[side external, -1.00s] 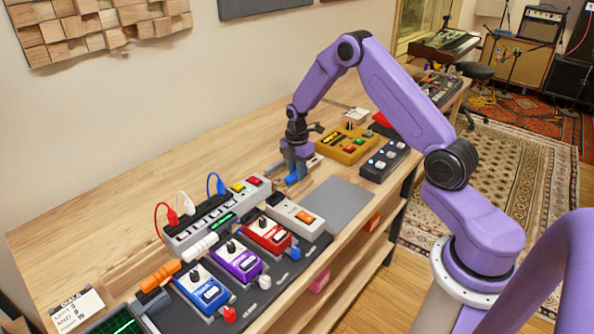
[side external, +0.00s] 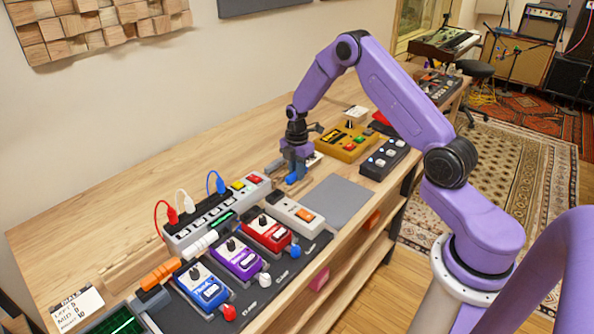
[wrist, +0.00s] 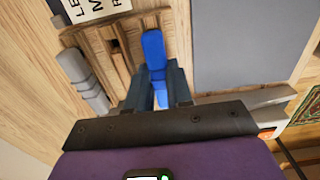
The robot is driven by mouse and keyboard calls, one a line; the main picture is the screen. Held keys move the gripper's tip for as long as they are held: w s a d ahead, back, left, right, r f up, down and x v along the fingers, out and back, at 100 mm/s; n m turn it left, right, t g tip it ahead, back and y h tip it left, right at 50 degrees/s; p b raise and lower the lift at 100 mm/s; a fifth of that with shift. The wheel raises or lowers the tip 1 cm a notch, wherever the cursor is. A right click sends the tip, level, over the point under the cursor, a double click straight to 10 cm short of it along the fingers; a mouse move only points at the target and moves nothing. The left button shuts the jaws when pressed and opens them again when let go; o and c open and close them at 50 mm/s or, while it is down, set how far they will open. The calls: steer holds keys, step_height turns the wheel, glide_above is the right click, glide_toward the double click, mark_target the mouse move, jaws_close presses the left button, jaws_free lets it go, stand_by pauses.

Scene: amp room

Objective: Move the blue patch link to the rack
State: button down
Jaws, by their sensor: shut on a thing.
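The blue patch link (wrist: 154,55) is a slim blue bar between my fingers in the wrist view, its far end reaching forward over a slotted wooden rack (wrist: 104,48). In the side view the blue link (side external: 291,179) shows low at my fingertips, close to the bench top. My gripper (side external: 296,172) is shut on it; it also shows in the wrist view (wrist: 160,95). The rack (side external: 275,169) is partly hidden behind my gripper in the side view. I cannot tell whether the link touches the rack.
A flat grey mat (side external: 340,200) is to the right of my gripper. A yellow box (side external: 345,143) stands behind, and several pedals (side external: 238,258) and a power strip (side external: 215,212) stand in front.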

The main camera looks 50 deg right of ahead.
stand_by(0.3)
steer(key=c, duration=0.5)
jaws_free()
steer(key=shift+c, duration=0.2)
steer(key=shift+r, duration=3.45)
